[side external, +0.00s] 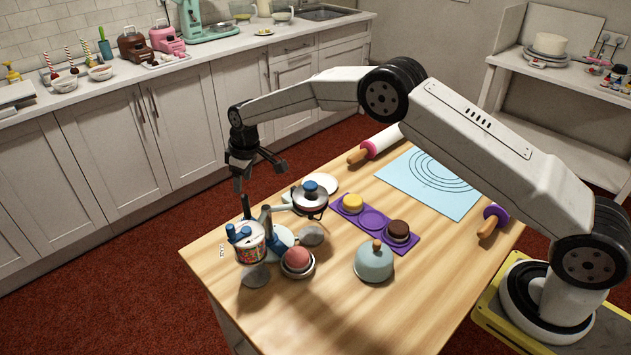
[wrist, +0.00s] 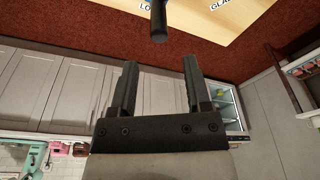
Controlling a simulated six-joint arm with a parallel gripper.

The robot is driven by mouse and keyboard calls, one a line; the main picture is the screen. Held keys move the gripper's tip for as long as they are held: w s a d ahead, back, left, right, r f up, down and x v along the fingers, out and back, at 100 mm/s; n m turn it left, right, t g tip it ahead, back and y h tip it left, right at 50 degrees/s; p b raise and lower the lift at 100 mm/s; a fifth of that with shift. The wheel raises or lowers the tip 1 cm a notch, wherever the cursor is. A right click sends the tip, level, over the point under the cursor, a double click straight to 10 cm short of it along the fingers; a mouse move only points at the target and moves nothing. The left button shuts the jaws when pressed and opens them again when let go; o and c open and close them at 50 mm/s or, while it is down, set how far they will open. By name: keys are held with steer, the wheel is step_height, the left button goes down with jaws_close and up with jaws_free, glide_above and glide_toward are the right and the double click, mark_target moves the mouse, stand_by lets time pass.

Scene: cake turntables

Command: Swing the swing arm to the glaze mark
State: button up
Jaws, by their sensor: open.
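The swing arm (side external: 266,217) is a grey post with arms near the table's far left corner. A dark upright handle (side external: 246,207) rises by the sprinkles pot. A dark rod, probably this handle, shows at the top of the wrist view (wrist: 158,25). My gripper (side external: 262,177) is open and empty above the handle, apart from it. Its fingers show in the wrist view (wrist: 160,68). Lettering "GLA" (wrist: 220,5) is cut off by the frame edge.
A pink ball in a bowl (side external: 298,262) and a pale blue dome (side external: 374,262) stand close by. A purple tray (side external: 374,217) holds yellow and brown cakes. A blue mat (side external: 420,185) and rolling pins lie further right. The near table corner is clear.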

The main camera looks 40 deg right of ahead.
mark_target(244, 197)
steer(key=shift+f, duration=2.55)
jaws_close()
steer(key=shift+a, duration=0.15)
steer(key=shift+s+a+f, duration=0.1)
steer(key=shift+s+a, duration=0.05)
steer(key=shift+a, duration=0.5)
steer(key=shift+s+a, duration=0.1)
steer(key=shift+a, duration=0.55)
